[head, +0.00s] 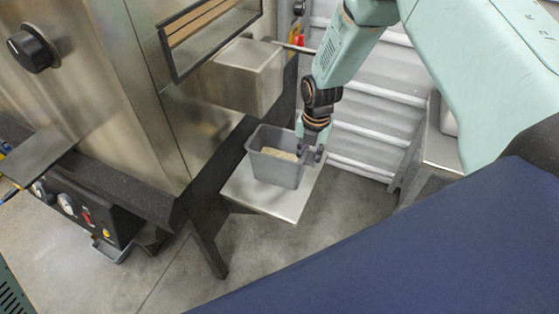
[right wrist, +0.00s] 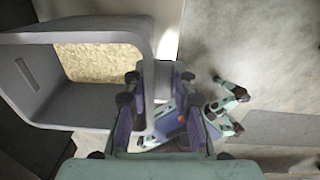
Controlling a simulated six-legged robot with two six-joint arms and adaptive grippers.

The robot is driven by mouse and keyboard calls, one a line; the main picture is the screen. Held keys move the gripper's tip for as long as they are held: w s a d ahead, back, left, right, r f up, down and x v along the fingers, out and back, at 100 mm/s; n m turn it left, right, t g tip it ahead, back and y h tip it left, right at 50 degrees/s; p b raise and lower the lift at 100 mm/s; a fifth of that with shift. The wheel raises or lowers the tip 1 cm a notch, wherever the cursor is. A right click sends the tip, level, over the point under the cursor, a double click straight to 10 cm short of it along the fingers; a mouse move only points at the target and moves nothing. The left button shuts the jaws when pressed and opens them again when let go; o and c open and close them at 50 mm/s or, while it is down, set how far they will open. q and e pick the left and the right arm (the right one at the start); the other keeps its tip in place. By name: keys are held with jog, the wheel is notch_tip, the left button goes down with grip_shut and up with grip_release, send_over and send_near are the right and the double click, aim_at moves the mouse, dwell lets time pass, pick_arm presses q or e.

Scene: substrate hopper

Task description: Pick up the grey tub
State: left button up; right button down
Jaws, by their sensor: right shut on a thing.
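The grey tub (head: 273,171) stands upright on a small metal shelf (head: 256,201), beneath a steel box on the machine. It holds a pale, grainy material. My right gripper (head: 309,154) is at the tub's right side and is shut on its rim. In the right wrist view the tub (right wrist: 40,85) fills the upper left, with its right wall between the fingers of my right gripper (right wrist: 160,95). I cannot tell whether the tub's base touches the shelf. My left gripper is not in view.
A steel box (head: 250,75) juts from the machine above and behind the tub. A black knob (head: 30,50) and a control panel (head: 80,205) are at the left. Pale steps (head: 370,115) rise behind my right arm. Concrete floor is open below the shelf.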

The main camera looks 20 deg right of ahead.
jog(key=shift+w+r, duration=0.1)
jog(key=shift+r, duration=0.05)
jog(key=shift+d+r, duration=0.1)
jog(key=shift+r, duration=0.1)
notch_tip(320, 180, up, 7)
jog(key=p, duration=0.3)
jog(key=s+d+p, duration=0.9)
jog(key=s+d, duration=0.4)
jog(key=s, duration=0.2)
jog(key=shift+s+f, duration=0.15)
jog(key=shift+f, duration=0.2)
jog(key=shift+a, duration=0.1)
